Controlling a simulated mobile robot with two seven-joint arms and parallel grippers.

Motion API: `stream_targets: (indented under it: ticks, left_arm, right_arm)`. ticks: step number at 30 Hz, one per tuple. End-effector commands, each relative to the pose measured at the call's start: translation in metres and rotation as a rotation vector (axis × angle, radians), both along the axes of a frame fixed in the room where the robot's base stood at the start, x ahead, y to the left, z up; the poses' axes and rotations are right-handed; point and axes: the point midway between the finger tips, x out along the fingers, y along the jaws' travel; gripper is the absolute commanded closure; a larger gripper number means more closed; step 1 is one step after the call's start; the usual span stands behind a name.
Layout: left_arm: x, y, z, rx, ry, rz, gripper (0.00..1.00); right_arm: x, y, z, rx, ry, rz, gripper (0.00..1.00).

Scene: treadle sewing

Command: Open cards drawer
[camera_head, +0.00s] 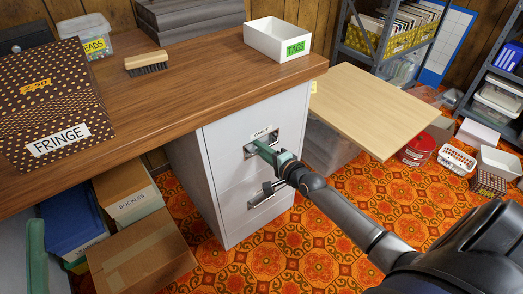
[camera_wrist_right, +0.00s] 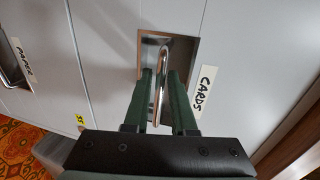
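The cards drawer is the upper drawer of a light grey cabinet (camera_head: 222,150) under the wooden worktop. Its front is flush with the cabinet, so it stands closed. Its CARDS label (camera_wrist_right: 205,92) and metal loop handle (camera_wrist_right: 163,66) show in the right wrist view. My right gripper (camera_head: 262,150) is at this handle. In the right wrist view its two green fingers (camera_wrist_right: 162,84) stand on either side of the handle, apart, with no clear grip on it. A green upright piece (camera_head: 36,250) at the lower left may be part of my left gripper; its state is unclear.
A lower drawer handle (camera_head: 267,194) sits below my right gripper. A pale wooden board (camera_head: 365,106) juts out right of the cabinet. A TAGS box (camera_head: 278,38) stands on the worktop (camera_head: 190,85). Patterned floor (camera_head: 290,250) in front of the cabinet is clear.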

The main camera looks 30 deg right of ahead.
Motion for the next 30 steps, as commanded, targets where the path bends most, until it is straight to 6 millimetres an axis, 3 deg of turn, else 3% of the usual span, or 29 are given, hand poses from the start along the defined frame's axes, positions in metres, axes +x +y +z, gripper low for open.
stream_targets:
  ticks: [2,8,30]
  left_arm:
    - [0.0,-0.0001,0.0001,0.0,0.0,0.0,0.5]
    - [-0.0001,-0.0002,0.0001,-0.001,0.0,-0.001,0.5]
    - [0.0002,0.0001,0.0003,-0.005,0.0,0.0,0.5]
  right_arm:
    - [-0.0002,0.0,-0.0001,0.0,0.0,0.0,0.78]
    - [-0.0003,-0.0001,0.0,0.0,0.0,0.0,1.0]
    - [-0.0005,-0.0004,0.0,0.0,0.0,-0.001,1.0]
